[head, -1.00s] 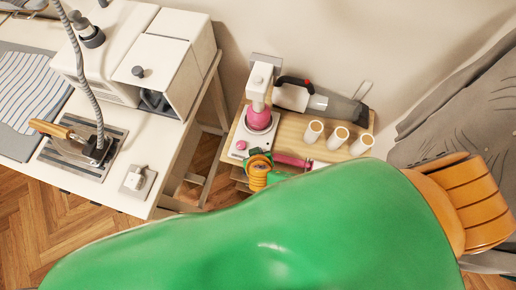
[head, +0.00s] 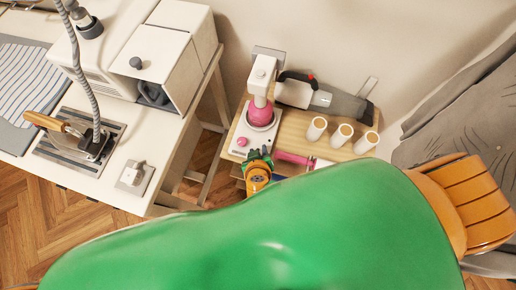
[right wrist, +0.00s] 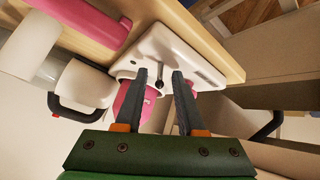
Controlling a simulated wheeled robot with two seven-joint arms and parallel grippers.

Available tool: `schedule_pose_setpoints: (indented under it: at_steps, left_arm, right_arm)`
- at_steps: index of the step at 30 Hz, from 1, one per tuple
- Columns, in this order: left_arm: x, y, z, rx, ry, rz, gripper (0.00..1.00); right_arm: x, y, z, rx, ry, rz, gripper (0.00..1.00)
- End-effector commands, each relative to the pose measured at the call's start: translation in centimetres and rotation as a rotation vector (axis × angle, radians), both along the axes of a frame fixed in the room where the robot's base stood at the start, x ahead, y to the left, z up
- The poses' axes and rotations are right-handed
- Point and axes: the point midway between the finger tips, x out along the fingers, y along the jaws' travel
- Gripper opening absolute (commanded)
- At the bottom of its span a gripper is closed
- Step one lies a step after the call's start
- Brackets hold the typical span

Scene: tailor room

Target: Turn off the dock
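The dock (head: 242,130) is a white unit with a pink round part (head: 260,112) under a white upright arm and a small pink knob (head: 241,142) on its front left. My right gripper (head: 257,154) is just in front of it. In the right wrist view, the two dark fingers (right wrist: 171,72) are apart, with a narrow gap at the tips and nothing clearly held. They point at the white dock (right wrist: 205,68). The pink knob (right wrist: 193,86) is partly hidden behind the right-hand finger; I cannot tell whether anything touches. My left gripper is not in view.
The dock stands on a small wooden shelf (head: 292,140) with a handheld vacuum (head: 322,99), several white rolls (head: 341,135) and a pink object (head: 294,158). A white table (head: 91,186) with an iron (head: 62,126) is at left. My green arm covers the foreground.

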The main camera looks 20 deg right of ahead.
Motion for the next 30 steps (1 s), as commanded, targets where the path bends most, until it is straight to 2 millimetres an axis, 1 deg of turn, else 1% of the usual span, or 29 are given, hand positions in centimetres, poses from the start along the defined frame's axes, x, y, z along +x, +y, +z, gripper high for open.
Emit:
schedule_pose_setpoints:
  at_steps: [8, 11, 15, 18, 20, 30]
  left_arm:
    - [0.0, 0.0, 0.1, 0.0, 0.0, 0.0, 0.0]
    - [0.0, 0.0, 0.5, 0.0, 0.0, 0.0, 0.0]
    - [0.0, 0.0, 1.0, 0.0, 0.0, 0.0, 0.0]
    - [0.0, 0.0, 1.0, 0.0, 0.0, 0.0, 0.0]
    - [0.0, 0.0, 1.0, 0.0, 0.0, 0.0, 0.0]
    - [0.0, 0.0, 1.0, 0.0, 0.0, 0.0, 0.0]
  right_arm:
    - [0.0, 0.0, 0.1, 0.0, -0.001, 0.0, 0.39]
    - [-1.0, 0.4, 1.2, 0.004, 0.001, -0.001, 0.39]
    - [-3.0, 1.0, 3.5, 0.005, 0.0, -0.001, 0.39]
    - [-4.1, 1.3, 4.6, 0.003, 0.001, 0.0, 0.39]
    - [-4.5, 1.4, 5.0, 0.002, 0.001, 0.0, 0.39]
    - [-4.6, 1.5, 5.2, 0.0, 0.0, 0.0, 0.39]
